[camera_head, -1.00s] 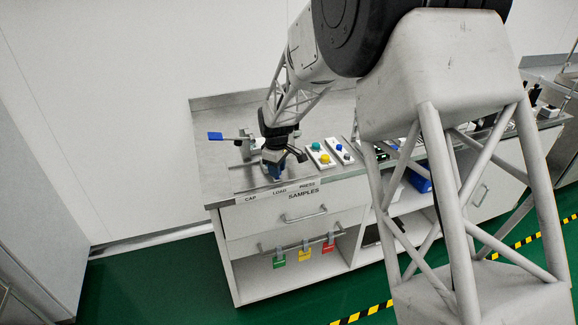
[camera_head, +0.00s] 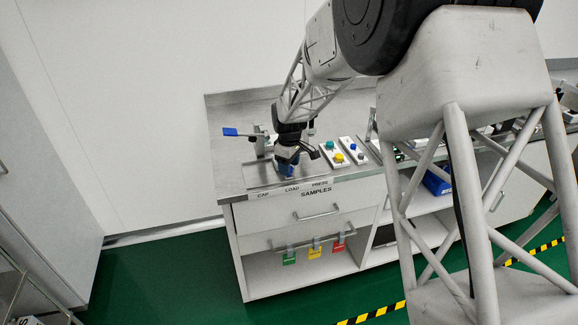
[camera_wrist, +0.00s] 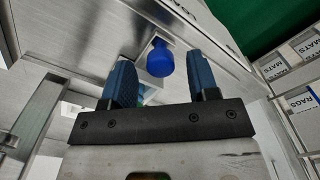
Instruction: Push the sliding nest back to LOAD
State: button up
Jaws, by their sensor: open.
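In the wrist view a round blue knob (camera_wrist: 160,60) shows just ahead of my open gripper (camera_wrist: 164,72), between its two blue fingers. Pale parts show beside and below the knob. I cannot tell whether the fingers touch it. In the head view my gripper (camera_head: 286,167) points down low over the bench front, above the LOAD label (camera_head: 291,189). The CAP label (camera_head: 263,195) is left of it and the PRESS label (camera_head: 320,184) is right. The sliding nest is mostly hidden by my gripper, so its exact position is unclear.
A blue paddle (camera_head: 230,132) on a lever sticks out left behind my gripper. The bench top left of my gripper is fairly clear.

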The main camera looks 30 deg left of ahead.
jog(key=shift+r, duration=3.65)
jog(key=shift+d+r, duration=0.15)
jog(key=shift+d, duration=0.1)
jog(key=s+d+r+m, duration=0.3)
jog(key=d+r, duration=0.2)
jog(key=d, duration=0.7)
jog(key=s+d+r+m+t, duration=0.1)
jog(key=s+d+r+m, duration=0.3)
jog(key=d, duration=0.7)
jog(key=s+d+r+m, duration=0.2)
jog(key=d+r, duration=0.4)
jog(key=d, duration=0.6)
jog(key=s+d+f+m+t, duration=0.1)
jog(key=s+d+m, duration=0.8)
jog(key=s+d, duration=1.4)
jog(key=shift+s+t, duration=0.3)
jog(key=shift+s, duration=1.35)
jog(key=shift+d, duration=0.1)
